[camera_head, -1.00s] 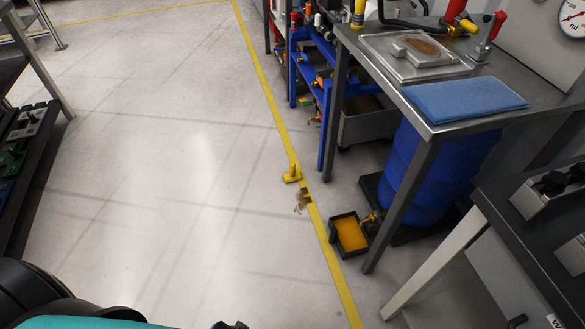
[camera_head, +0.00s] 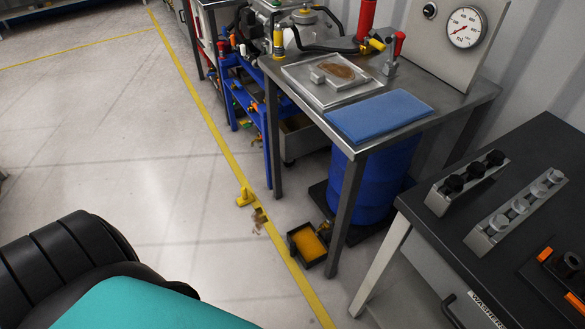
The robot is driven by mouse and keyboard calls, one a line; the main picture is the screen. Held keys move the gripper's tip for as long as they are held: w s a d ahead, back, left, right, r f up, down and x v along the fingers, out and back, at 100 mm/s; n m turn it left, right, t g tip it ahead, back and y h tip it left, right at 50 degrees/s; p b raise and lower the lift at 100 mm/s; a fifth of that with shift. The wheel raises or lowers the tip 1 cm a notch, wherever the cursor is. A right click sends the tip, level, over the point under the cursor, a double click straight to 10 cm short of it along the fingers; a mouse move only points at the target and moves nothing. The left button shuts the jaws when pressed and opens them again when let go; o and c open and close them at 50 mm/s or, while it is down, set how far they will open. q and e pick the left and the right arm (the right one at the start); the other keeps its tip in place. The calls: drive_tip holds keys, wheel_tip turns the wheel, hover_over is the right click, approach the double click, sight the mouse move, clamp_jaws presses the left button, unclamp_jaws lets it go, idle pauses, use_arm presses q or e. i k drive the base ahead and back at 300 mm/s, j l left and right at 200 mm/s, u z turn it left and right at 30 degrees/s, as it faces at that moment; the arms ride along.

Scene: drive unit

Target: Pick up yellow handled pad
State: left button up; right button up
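The yellow handled pad (camera_head: 245,197) stands on the floor with its handle up, on the yellow floor line, to the left of the steel workbench. A small brown stain (camera_head: 259,219) lies on the floor just beside it. My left arm shows as black and teal links at the lower left, well short of the pad. Neither gripper is in the picture.
A black tray with orange liquid (camera_head: 307,243) sits on the floor by the bench leg. The steel workbench (camera_head: 455,107) carries a blue cloth (camera_head: 379,116) and a stained metal tray (camera_head: 331,79). A blue drum (camera_head: 372,180) stands beneath. A dark table (camera_head: 530,160) is at right. Floor left of the line is clear.

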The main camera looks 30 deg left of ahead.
sight(246, 199)
drive_tip(key=i+j+z, duration=0.1)
drive_tip(key=j+z, duration=0.65)
drive_tip(key=j, duration=0.15)
drive_tip(key=j+z, duration=0.4)
drive_tip(key=k+j+z, duration=0.1)
drive_tip(key=j+z, duration=0.3)
drive_tip(key=j, duration=0.1)
